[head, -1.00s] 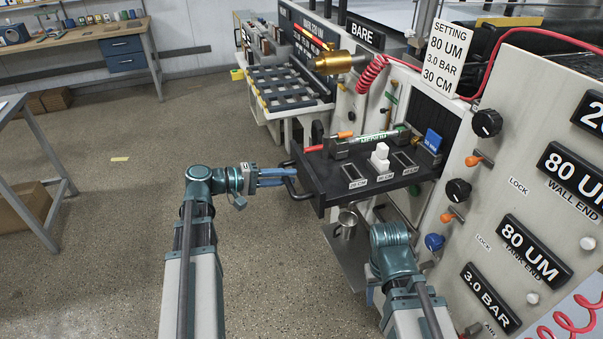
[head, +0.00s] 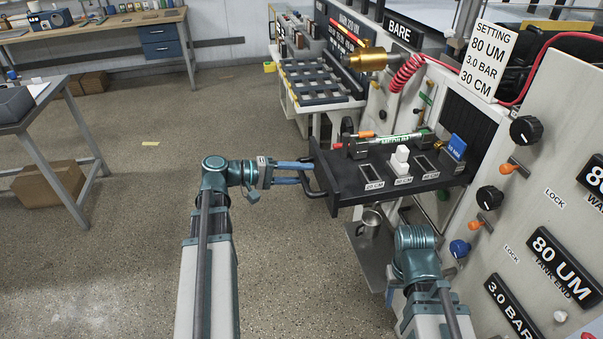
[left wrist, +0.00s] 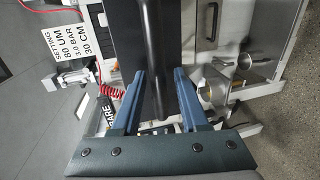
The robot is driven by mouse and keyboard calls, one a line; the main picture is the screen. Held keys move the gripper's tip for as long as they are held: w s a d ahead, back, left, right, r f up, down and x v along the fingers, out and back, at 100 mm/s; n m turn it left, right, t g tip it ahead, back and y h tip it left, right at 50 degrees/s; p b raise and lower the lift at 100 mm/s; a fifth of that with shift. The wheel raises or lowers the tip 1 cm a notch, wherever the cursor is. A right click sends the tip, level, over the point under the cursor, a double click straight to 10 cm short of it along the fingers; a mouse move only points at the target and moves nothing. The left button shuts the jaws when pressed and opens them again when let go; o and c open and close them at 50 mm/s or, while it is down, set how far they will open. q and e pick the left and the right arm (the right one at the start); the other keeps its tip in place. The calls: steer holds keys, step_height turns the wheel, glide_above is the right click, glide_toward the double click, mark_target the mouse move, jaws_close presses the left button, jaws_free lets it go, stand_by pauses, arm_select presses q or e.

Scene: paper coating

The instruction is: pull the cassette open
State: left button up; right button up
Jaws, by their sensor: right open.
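The cassette (head: 400,196) is a black drawer-like tray standing out from the machine's front, with a dark loop handle (head: 322,178) on its left end. My left gripper (head: 311,173) is at this handle, its blue fingers on either side of the bar.
A metal cup (head: 371,222) stands below. Knobs and orange levers line the panel at right. The floor left of the tray is clear up to a table (head: 48,105).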

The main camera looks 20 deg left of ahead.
arm_select(q)
steer(key=shift+o, duration=0.3)
steer(key=shift+s+a+r, duration=0.15)
steer(key=shift+a, duration=0.15)
steer(key=p+v, duration=0.2)
steer(key=v, duration=1.1)
steer(key=shift+p, duration=0.4)
steer(key=shift+s, duration=0.1)
